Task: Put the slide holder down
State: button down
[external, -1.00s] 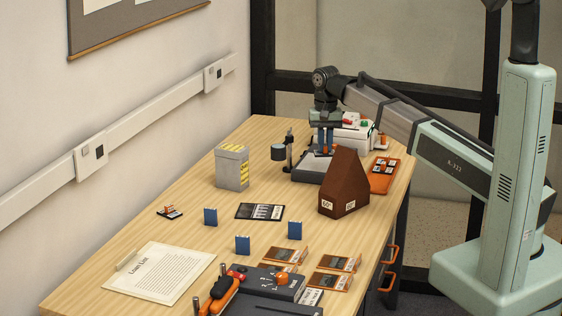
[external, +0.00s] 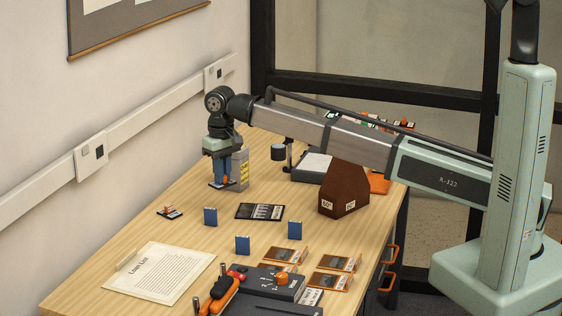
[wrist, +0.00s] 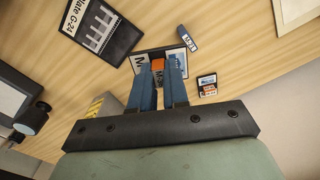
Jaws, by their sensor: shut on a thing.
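My gripper (external: 221,184) is shut on the orange grip of a dark, flat slide holder. In the wrist view the fingers close on this orange part (wrist: 158,66), and the slide holder (wrist: 140,62) shows behind them with a black edge and a white label lettered "M". The fingers hide much of it. In the external view it hangs below the fingertips, in front of the grey box with yellow stripes (external: 241,170). I cannot tell how high it is above the wooden table (external: 190,245), or whether it touches it.
A brown house-shaped block (external: 343,190) stands to the right. A loan list (external: 158,272) lies front left. Bare table separates these.

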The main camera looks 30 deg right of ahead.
jog(key=s+a+n, duration=0.3)
jog(key=s+a, duration=0.4)
jog(key=a, duration=0.6)
jog(key=n, duration=0.2)
send_near(163, 265)
jog(key=shift+s+f, duration=0.1)
jog(key=shift+f, duration=2.85)
jog(key=shift+f, duration=0.1)
jog(key=c, duration=1.1)
grip_release()
notch_tip(163, 265, up, 12)
jog(key=shift+r, duration=0.15)
